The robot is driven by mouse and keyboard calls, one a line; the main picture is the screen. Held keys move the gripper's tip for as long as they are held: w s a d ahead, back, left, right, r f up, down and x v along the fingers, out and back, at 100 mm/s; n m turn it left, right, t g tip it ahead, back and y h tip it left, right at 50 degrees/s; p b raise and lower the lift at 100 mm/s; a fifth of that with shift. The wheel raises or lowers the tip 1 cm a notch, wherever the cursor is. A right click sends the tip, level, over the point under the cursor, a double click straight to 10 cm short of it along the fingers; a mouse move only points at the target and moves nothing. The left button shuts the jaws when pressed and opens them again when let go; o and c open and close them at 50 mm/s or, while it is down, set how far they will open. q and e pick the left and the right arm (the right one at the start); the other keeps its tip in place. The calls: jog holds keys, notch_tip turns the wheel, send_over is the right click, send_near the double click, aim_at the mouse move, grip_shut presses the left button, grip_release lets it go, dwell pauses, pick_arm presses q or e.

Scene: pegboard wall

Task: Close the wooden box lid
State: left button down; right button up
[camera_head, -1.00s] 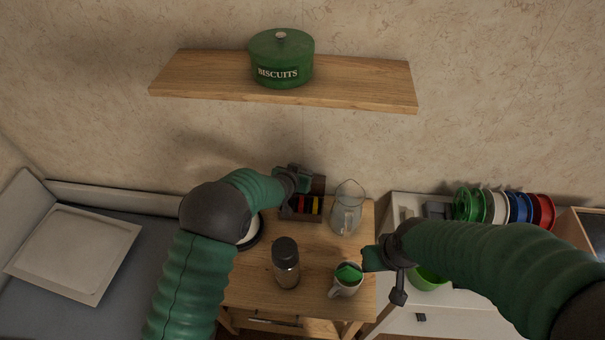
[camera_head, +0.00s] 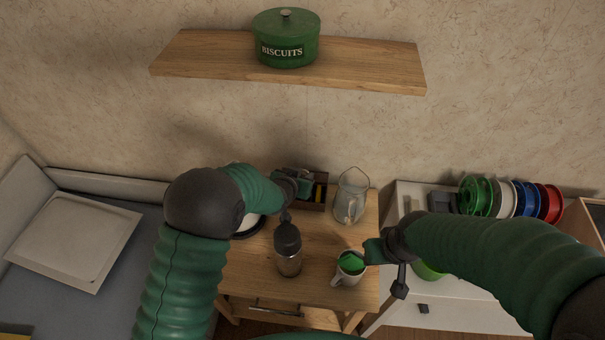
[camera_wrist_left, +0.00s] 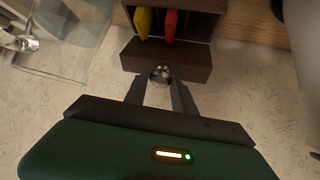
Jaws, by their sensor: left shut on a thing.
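The dark wooden box (camera_head: 318,205) stands at the back of the small wooden table, and holds upright coloured pieces. My left gripper (camera_head: 292,187) is over it and hides much of the box and its lid. In the left wrist view, the fingers (camera_wrist_left: 161,78) are shut on a round metal knob on the dark lid (camera_wrist_left: 190,62). Behind the lid, the open box (camera_wrist_left: 195,6) shows yellow and red pieces, so the lid is not down. My right gripper (camera_head: 376,250) is beside the white mug (camera_head: 346,277); its fingers are unclear.
A glass pitcher (camera_head: 351,195) stands right of the box, also in the wrist view (camera_wrist_left: 72,35). A dark-capped bottle (camera_head: 288,250) stands in front. A shelf (camera_head: 205,55) with a green biscuit tin (camera_head: 287,45) hangs above.

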pick_arm(q)
jog(key=shift+s+f, duration=0.3)
jog(key=shift+f, duration=0.15)
jog(key=c, duration=1.3)
grip_release()
jog(key=shift+c, duration=0.2)
jog(key=shift+o, duration=1.4)
jog(key=shift+w, duration=0.3)
jog(key=shift+r, duration=0.15)
